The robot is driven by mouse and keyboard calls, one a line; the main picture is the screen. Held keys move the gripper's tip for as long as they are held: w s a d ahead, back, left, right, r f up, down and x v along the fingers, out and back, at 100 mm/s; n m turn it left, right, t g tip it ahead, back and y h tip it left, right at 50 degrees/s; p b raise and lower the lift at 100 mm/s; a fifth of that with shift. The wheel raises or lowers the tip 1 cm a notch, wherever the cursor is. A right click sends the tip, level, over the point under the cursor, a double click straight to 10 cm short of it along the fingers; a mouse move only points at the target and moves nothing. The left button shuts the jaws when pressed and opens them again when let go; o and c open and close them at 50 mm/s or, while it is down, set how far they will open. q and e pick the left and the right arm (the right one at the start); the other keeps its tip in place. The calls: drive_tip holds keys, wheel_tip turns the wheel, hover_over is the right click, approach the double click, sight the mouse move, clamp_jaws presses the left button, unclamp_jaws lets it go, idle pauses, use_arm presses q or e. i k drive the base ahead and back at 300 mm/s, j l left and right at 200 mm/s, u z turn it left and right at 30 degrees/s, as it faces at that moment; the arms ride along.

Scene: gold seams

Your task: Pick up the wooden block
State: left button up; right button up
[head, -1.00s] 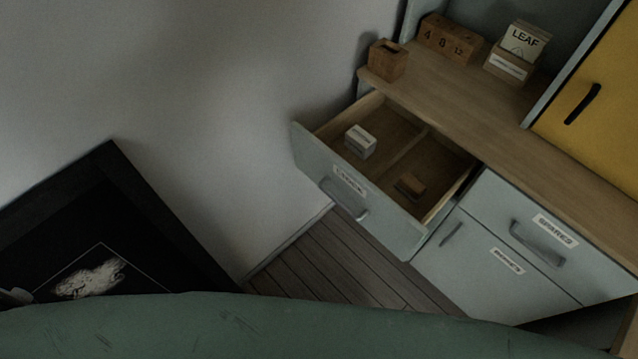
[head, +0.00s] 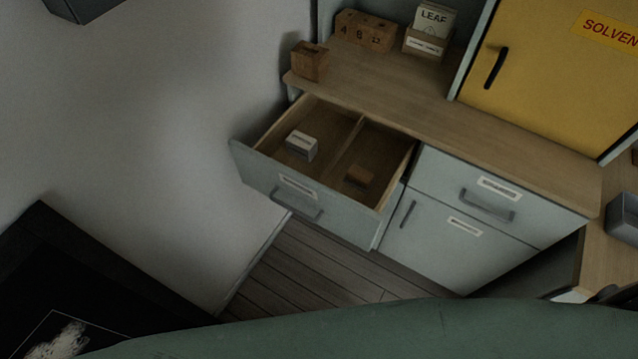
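A small brown wooden block (head: 360,177) lies in the right compartment of the open drawer (head: 262,170). A wooden cube with a dark top (head: 309,61) stands on the left end of the wooden counter (head: 420,112). Wooden blocks with digits (head: 365,31) stand behind it. I cannot tell from the picture alone which of these the task means. Neither of my grippers can be made out in the head view.
A small white-labelled box (head: 301,145) sits in the drawer's left compartment. A LEAF card holder (head: 428,35) and a yellow cabinet door (head: 545,70) are at the counter's back. A scuffed green surface (head: 330,335) spans the bottom edge. Bare floor (head: 300,270) shows below the drawer.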

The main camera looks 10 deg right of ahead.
sight(360, 178)
drive_tip(key=u, duration=1.8)
drive_tip(key=z, duration=2.3)
drive_tip(key=k+u, duration=0.3)
drive_tip(key=k, duration=0.4)
